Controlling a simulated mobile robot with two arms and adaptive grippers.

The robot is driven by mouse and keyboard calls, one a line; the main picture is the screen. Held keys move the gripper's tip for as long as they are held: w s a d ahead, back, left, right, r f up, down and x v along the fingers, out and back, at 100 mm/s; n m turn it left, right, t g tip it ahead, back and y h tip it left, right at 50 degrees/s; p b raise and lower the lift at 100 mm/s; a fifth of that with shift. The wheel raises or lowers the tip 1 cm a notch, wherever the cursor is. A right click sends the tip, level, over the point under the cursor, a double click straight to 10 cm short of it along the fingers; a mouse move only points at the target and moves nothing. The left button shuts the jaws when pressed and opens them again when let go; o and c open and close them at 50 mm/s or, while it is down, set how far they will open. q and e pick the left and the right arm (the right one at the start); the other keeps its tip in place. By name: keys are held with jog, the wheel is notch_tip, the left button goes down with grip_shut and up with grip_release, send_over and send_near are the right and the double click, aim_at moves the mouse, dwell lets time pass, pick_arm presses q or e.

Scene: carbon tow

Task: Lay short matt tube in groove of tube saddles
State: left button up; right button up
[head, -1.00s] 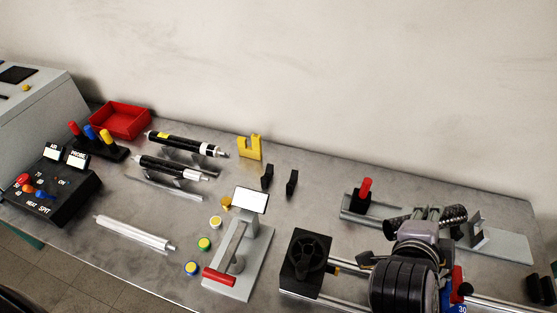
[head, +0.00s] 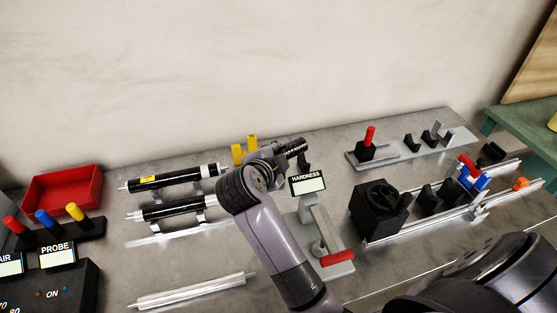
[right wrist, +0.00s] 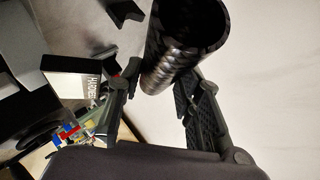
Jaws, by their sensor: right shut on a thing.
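My right gripper (head: 279,157) is shut on the short matt tube (head: 296,146), a dark tube with a woven pattern. In the right wrist view the tube (right wrist: 182,48) sits between the two fingers, its open end facing up the picture. In the head view the tube is at the back of the bench, just right of the yellow stand. One black tube saddle (head: 304,161) shows just below the tube's end; the other seems hidden behind my gripper. I cannot tell whether tube and saddle touch. My left gripper is not in view.
The hardness tester (head: 335,262) with its white sign (head: 308,183) stands close in front of the tube. The yellow stand (head: 245,148) is just left. Two black tubes on stands (head: 172,178) lie farther left. A rail fixture (head: 410,148) stands on the right.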

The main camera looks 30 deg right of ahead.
jog(key=w+d+f+m+g+b, duration=0.1)
jog(key=w+d+f, duration=0.1)
jog(key=d+f, duration=0.1)
jog(key=w+d+f+m+g+h+b, duration=0.1)
jog(key=w+d+f, duration=0.2)
jog(key=f, duration=0.1)
jog(key=w+d+f+m+g+h+b, duration=0.1)
jog(key=w+d+f, duration=0.2)
jog(key=shift+d+f+m+b, duration=0.1)
jog(key=shift+f+m+b, duration=0.05)
jog(key=shift+m+b, duration=0.15)
jog(key=shift+w+f, duration=0.1)
jog(key=shift+f, duration=0.35)
pick_arm(q)
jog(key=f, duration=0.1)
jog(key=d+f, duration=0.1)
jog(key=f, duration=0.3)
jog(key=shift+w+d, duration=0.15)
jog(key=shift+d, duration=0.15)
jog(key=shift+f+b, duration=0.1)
jog(key=shift+b, duration=0.2)
pick_arm(e)
jog(key=shift+f, duration=0.55)
jog(key=o, duration=1.2)
